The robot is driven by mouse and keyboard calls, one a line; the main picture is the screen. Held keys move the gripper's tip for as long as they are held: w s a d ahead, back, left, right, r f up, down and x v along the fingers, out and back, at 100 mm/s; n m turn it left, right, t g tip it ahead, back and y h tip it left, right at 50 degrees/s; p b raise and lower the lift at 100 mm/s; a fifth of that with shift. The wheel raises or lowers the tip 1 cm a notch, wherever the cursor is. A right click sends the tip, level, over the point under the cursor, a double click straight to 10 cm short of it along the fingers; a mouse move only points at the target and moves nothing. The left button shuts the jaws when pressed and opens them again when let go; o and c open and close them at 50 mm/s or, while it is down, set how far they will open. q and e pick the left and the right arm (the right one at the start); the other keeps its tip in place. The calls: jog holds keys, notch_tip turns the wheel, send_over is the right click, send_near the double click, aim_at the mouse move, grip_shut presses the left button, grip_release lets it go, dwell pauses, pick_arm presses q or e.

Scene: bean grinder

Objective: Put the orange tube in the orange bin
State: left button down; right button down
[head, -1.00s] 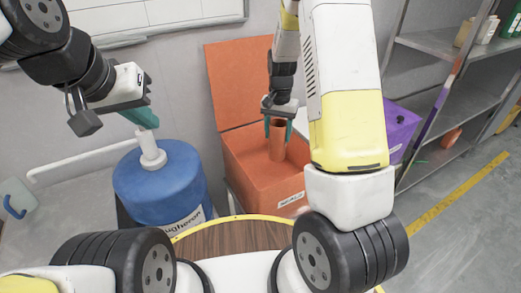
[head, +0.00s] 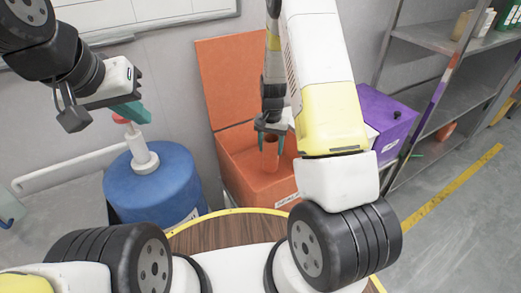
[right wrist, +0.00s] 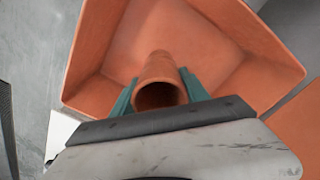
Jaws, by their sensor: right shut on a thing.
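The orange tube (head: 270,153) is upright within the opening of the orange bin (head: 283,186), whose lid stands open against the wall. My right gripper (head: 270,128) is shut on the tube near its upper end. In the right wrist view the teal fingers sit on either side of the hollow tube (right wrist: 158,84), with the bin walls (right wrist: 85,78) around it. I cannot tell whether the tube's lower end touches the bin floor. My left gripper (head: 134,111) is away to the left, above the blue drum; whether its fingers are open is unclear.
The blue drum (head: 152,190) with a white neck and red top (head: 122,118) stands left of the bin. A purple bin (head: 385,118) is at the right, beside a metal shelf (head: 450,95). A round wooden table (head: 230,231) is in front.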

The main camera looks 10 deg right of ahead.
notch_tip(320, 180, down, 8)
jog(key=shift+r, duration=0.15)
dwell(0.4)
jog(key=c, duration=0.6)
grip_release()
jog(key=shift+o, duration=0.2)
notch_tip(320, 180, up, 12)
jog(key=shift+f, duration=0.1)
notch_tip(320, 180, up, 12)
jog(key=n+t+y, duration=0.1)
send_over(270, 161)
jog(key=s+a+r+n+t+y, duration=0.1)
jog(key=s+r+n+t, duration=0.3)
jog(key=s+r, duration=1.4)
jog(key=s+t, duration=0.1)
jog(key=s, duration=0.2)
jog(key=shift+s+a+n, duration=0.3)
jog(key=shift+s, duration=0.1)
